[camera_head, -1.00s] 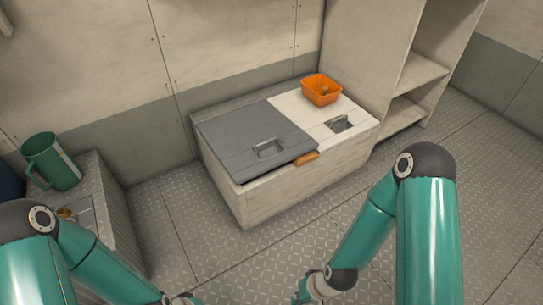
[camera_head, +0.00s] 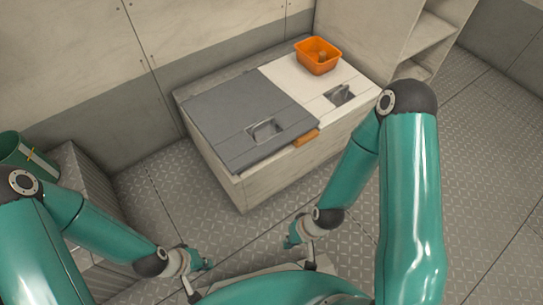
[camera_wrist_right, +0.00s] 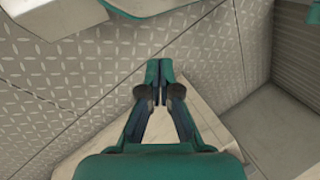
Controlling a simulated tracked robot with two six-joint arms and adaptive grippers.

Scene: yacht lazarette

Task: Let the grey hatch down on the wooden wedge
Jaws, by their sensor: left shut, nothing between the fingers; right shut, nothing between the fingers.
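The grey hatch (camera_head: 240,115) is the left lid on the pale locker box in the head view. It lies nearly flat, with a metal handle (camera_head: 265,130) near its front edge. The wooden wedge (camera_head: 306,137) sticks out at the hatch's front right corner, at the locker's front edge. How far it reaches under the hatch is hidden. My left gripper (camera_head: 207,264) is low in front of the locker, shut and empty. My right gripper (camera_head: 290,242) is to its right, also low in front of the locker, apart from hatch and wedge. It is shut and empty in the right wrist view (camera_wrist_right: 159,70).
A white lid (camera_head: 335,92) with a recessed latch is beside the hatch, with an orange bin (camera_head: 318,56) on it. A green jug (camera_head: 22,152) stands at the left on a grey cabinet. Shelves (camera_head: 430,35) stand at the back right. Metal floor at the right is clear.

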